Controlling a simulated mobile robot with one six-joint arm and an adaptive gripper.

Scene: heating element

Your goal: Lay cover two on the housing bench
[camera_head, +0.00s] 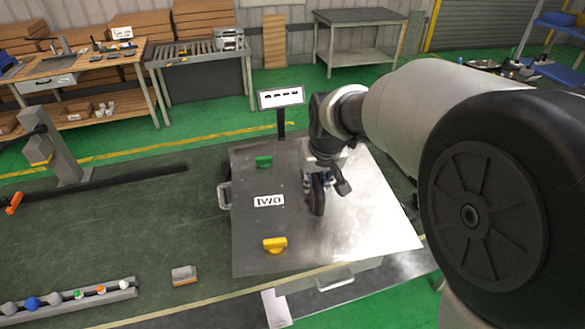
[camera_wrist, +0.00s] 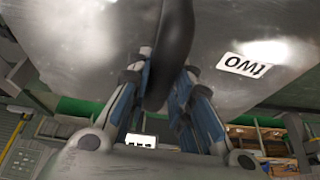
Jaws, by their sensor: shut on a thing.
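Cover two is a large flat metal sheet (camera_head: 262,226) with a white "TWO" label, in the middle of the head view. It carries a green grip (camera_head: 263,161), a yellow grip (camera_head: 275,244) and a black handle (camera_head: 317,195). My gripper (camera_head: 322,180) is over the middle of the sheet, shut on the black handle. In the wrist view the handle (camera_wrist: 172,50) runs between the fingers (camera_wrist: 158,95), with the sheet (camera_wrist: 75,40) close behind. A box-like body with side handles shows under the sheet's edges; I cannot tell whether the sheet touches it.
A small sign (camera_head: 281,98) on a post stands just behind the sheet. A rail with several coloured balls (camera_head: 70,299) and a small grey block (camera_head: 184,275) lie at the lower left.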

